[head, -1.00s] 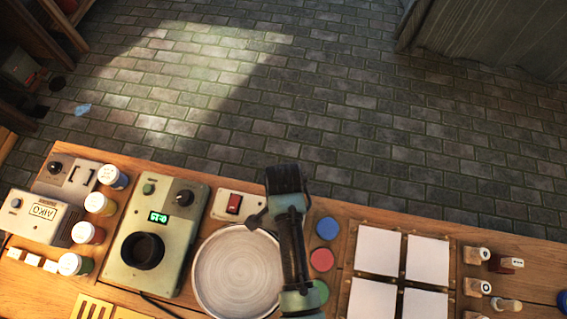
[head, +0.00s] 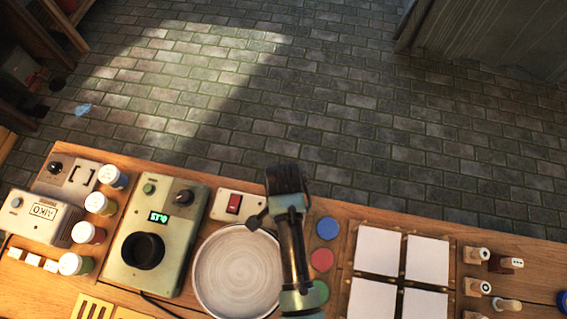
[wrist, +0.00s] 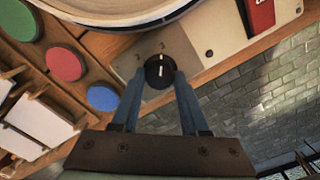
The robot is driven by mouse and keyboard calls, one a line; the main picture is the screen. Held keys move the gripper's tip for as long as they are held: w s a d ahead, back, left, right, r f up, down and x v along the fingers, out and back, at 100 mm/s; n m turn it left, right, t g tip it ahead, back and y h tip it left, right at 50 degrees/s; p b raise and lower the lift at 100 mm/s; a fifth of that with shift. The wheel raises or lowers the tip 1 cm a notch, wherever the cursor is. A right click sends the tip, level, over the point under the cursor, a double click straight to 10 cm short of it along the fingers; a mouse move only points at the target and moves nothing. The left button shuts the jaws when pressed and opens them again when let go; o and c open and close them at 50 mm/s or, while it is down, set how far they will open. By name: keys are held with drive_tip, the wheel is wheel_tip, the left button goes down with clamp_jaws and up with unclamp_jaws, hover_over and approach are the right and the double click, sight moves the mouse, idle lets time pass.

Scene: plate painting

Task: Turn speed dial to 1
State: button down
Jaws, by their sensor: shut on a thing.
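The speed dial (wrist: 159,70) is a small round black knob with a pale pointer line, on a light metal panel (wrist: 185,50). In the wrist view the line points roughly up the picture. My gripper (wrist: 160,76) is shut on the dial, with one blue finger on each side of it. In the head view my gripper (head: 257,219) is at the panel beside the turntable plate, and my wrist hides most of the dial. I cannot read any numbers around the dial.
The round plate (head: 237,272) lies just beside the panel. A red switch (head: 234,204) sits on the same panel. Blue (head: 328,228) and red (head: 321,260) paint pads lie to the right. A green box (head: 125,250) with a lit display stands left.

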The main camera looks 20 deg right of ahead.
drive_tip(key=shift+r, duration=0.1)
drive_tip(key=n+p, duration=0.3)
drive_tip(key=n, duration=0.2)
drive_tip(key=shift+n, duration=0.3)
drive_tip(key=n+p, duration=0.2)
drive_tip(key=n, duration=0.4)
drive_tip(key=shift+p, duration=0.4)
drive_tip(key=n+p, duration=0.1)
drive_tip(key=n, duration=0.5)
drive_tip(key=shift+w+n, duration=0.1)
drive_tip(key=shift+n, duration=0.3)
drive_tip(key=n+p, duration=0.1)
drive_tip(key=n, duration=0.4)
drive_tip(key=shift+a+n, duration=0.1)
drive_tip(key=shift+n, duration=0.2)
drive_tip(key=shift+c, duration=2.1)
unclamp_jaws()
